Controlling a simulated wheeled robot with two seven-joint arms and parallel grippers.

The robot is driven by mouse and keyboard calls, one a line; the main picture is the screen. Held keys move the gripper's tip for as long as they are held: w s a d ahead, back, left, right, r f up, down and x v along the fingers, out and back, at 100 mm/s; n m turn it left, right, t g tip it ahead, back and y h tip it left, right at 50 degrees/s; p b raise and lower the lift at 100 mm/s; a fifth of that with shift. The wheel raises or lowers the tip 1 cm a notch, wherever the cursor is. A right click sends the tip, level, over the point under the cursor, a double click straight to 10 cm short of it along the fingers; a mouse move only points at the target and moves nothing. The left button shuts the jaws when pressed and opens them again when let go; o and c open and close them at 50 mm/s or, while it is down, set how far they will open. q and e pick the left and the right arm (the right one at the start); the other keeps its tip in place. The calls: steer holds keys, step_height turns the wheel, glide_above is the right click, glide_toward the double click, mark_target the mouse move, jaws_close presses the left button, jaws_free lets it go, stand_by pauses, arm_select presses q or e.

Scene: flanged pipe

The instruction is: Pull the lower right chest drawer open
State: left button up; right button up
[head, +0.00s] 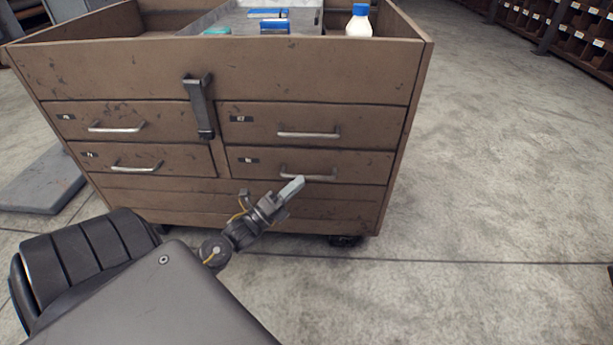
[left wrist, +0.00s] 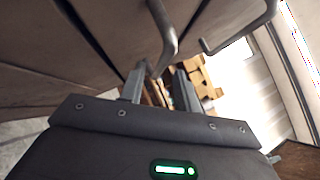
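The brown wooden chest (head: 230,72) has two columns of drawers. The lower right drawer (head: 348,169) looks closed, its front flush with the chest, and carries a silver bar handle (head: 320,178). My left gripper (head: 292,187) is at the left part of this handle. In the left wrist view its two fingers (left wrist: 160,88) stand apart, and the bent end of a metal handle (left wrist: 165,38) reaches down between them, close to the left finger. I cannot tell whether they touch. My right gripper is in neither view.
The upper right drawer handle (head: 308,134) is just above. A dark latch (head: 201,105) hangs on the chest front. A bottle (head: 359,20) and a grey box stand in the chest's open top. The concrete floor to the right is clear.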

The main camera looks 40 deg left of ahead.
mark_target(306, 177)
arm_select(q)
steer(key=shift+b+x, duration=0.35)
steer(key=shift+x, duration=1.5)
jaws_close()
